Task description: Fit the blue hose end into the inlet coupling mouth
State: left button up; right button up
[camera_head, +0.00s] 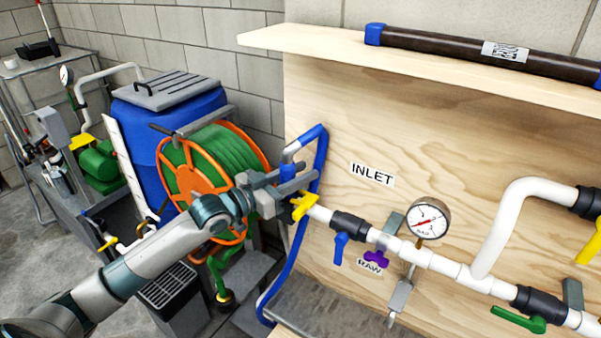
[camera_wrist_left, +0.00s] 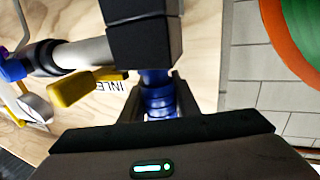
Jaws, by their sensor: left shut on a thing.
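The blue hose (camera_head: 320,165) loops up beside the board, bends over at the top and runs down behind my gripper. Its turned-down end (camera_head: 287,171) is between the fingers of my left gripper (camera_head: 294,188), which is shut on it. In the left wrist view, the ribbed blue hose end (camera_wrist_left: 158,98) shows between the dark fingers (camera_wrist_left: 158,108). The inlet pipe end with its yellow lever (camera_head: 303,206) is just beside and below the fingers; the lever also shows in the wrist view (camera_wrist_left: 78,88). The coupling mouth is hidden, so I cannot tell whether the end is inside it. My right gripper is out of view.
The plywood board (camera_head: 400,130) carries the INLET label (camera_head: 371,174), white piping, a blue-handled valve (camera_head: 341,240) and a gauge (camera_head: 428,219). An orange reel (camera_head: 190,180) with green hose and a blue barrel (camera_head: 130,150) stand close behind my left arm.

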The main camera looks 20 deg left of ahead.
pick_arm(q)
jog(key=shift+f, duration=0.3)
jog(key=o, duration=1.2)
jog(key=shift+s, duration=0.1)
jog(key=shift+s+a+f+b, duration=0.15)
jog(key=shift+s+a+b, duration=0.15)
jog(key=shift+s+b, duration=0.15)
jog(key=shift+b+v, duration=2.5)
jog(key=shift+v, duration=5.6)
jog(key=shift+d, duration=0.1)
